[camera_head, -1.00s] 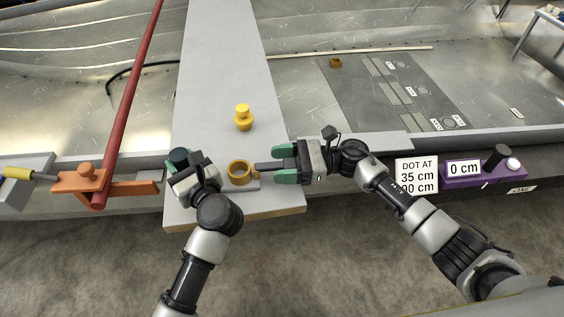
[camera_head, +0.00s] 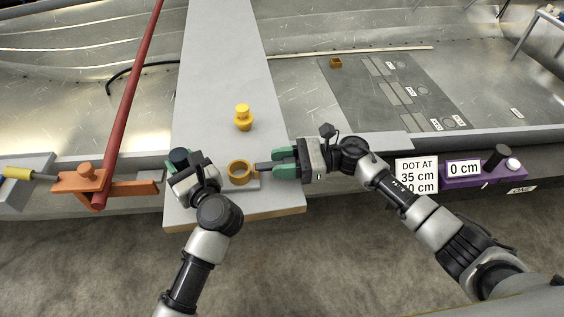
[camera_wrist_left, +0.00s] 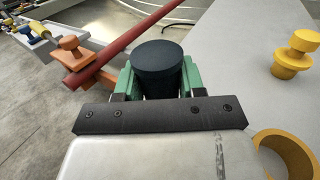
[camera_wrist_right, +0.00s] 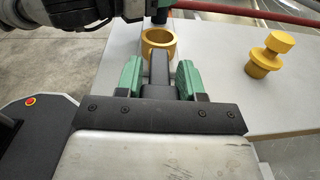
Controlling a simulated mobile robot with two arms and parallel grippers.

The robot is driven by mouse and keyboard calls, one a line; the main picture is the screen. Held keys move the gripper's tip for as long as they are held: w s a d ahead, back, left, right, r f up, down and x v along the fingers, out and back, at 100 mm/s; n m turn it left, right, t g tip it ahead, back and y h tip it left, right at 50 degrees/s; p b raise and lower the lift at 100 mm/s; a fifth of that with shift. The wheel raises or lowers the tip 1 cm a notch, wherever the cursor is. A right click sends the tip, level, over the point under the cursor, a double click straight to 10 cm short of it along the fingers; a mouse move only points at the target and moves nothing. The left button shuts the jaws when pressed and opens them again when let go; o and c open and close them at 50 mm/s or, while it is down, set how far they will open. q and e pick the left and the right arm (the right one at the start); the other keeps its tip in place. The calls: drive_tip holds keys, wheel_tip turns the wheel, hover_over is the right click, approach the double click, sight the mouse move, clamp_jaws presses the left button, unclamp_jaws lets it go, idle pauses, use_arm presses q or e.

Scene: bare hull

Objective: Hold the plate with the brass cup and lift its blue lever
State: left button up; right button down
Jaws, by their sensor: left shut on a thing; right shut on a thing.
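The brass cup (camera_head: 239,170) is an open ring on a small grey plate (camera_head: 252,187) near the front end of the long pale board. A dark bar (camera_head: 263,167) sticks out from the cup's right side. My right gripper (camera_head: 276,166) is shut on this bar; the right wrist view shows the bar (camera_wrist_right: 158,70) between its green fingers. The blue lever's dark blue round knob (camera_wrist_left: 158,68) is between the green fingers of my left gripper (camera_head: 181,161), which is shut on it, left of the cup. The rest of the lever is hidden by my left gripper.
A yellow knobbed piece (camera_head: 243,117) stands on the board (camera_head: 222,60) behind the cup. A red pole (camera_head: 130,90) and orange clamp (camera_head: 88,181) are at the left. A purple box (camera_head: 475,174) and a sign (camera_head: 416,174) are at the right.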

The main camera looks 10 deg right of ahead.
sight(269, 165)
drive_tip(key=r+h, duration=0.1)
drive_tip(key=h, duration=0.1)
drive_tip(key=a+r+h, duration=0.1)
drive_tip(key=h, duration=0.1)
drive_tip(key=shift+r, duration=0.15)
drive_tip(key=h, duration=0.1)
drive_tip(key=a+r+h, duration=0.1)
drive_tip(key=h, duration=0.1)
drive_tip(key=shift+r+h, duration=0.1)
drive_tip(key=shift+h, duration=0.2)
drive_tip(key=shift+s+a+r+h, duration=0.15)
drive_tip(key=shift+a+h, duration=0.25)
drive_tip(key=shift+h, duration=0.7)
drive_tip(key=shift+r, duration=0.1)
drive_tip(key=c, duration=0.7)
unclamp_jaws()
